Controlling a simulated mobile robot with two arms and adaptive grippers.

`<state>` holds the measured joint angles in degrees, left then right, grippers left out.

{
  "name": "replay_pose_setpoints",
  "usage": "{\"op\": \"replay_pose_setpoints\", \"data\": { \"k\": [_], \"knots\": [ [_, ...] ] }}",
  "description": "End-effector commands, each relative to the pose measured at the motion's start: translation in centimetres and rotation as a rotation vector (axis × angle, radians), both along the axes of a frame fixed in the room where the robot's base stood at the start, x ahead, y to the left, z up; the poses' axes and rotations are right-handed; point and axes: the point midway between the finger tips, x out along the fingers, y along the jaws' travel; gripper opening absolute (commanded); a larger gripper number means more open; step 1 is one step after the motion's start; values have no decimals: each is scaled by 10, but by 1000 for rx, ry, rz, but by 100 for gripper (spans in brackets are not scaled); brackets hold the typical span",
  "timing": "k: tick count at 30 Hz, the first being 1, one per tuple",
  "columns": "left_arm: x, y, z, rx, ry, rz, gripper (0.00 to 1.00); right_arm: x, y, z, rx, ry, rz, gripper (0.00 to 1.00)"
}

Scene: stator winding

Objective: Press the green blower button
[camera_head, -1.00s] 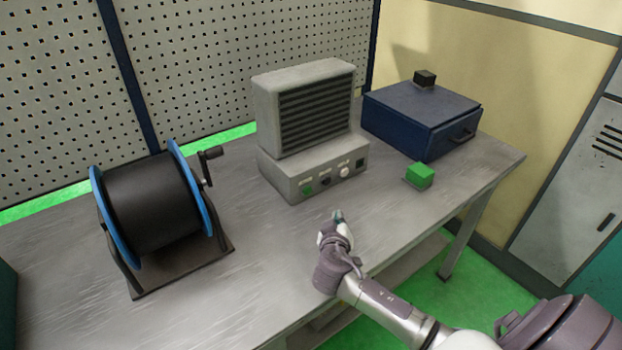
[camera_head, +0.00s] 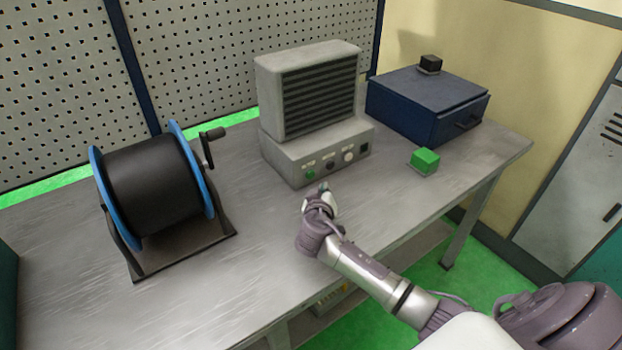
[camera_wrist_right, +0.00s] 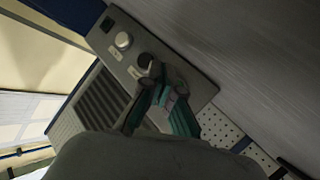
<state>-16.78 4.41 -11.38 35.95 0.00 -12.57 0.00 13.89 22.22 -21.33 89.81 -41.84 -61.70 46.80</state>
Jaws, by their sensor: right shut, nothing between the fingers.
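The grey blower (camera_head: 308,95) stands on the workbench, with a louvred upper box on a control base. The small green blower button (camera_head: 310,174) is at the left end of its front panel. My right gripper (camera_head: 322,188) is shut and empty, in front of the panel and just below and right of the green button. In the right wrist view, its teal fingertips (camera_wrist_right: 168,97) overlap the control panel (camera_wrist_right: 134,46). The green button does not show there; the fingers seem to cover its place. I cannot tell whether the fingertips touch the panel. My left gripper is out of view.
Right of the green button sit a dark knob (camera_head: 330,165), a white knob (camera_head: 348,156) and a black switch (camera_head: 365,149). A green block (camera_head: 425,159) and a blue box (camera_head: 425,108) stand to the right, a black wire spool (camera_head: 155,190) to the left. The bench's front left is clear.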

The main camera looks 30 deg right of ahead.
Motion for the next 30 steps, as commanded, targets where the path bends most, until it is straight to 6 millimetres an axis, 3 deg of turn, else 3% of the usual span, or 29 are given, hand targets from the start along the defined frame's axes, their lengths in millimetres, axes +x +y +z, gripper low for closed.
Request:
{"op": "replay_pose_setpoints", "data": {
  "k": [9, 30],
  "knots": [
    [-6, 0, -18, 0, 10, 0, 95, 28, 2, -1, 0, -2, -1, 0],
    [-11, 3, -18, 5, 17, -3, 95, 30, 2, 0, 0, 0, -1, 0]
  ]
}}
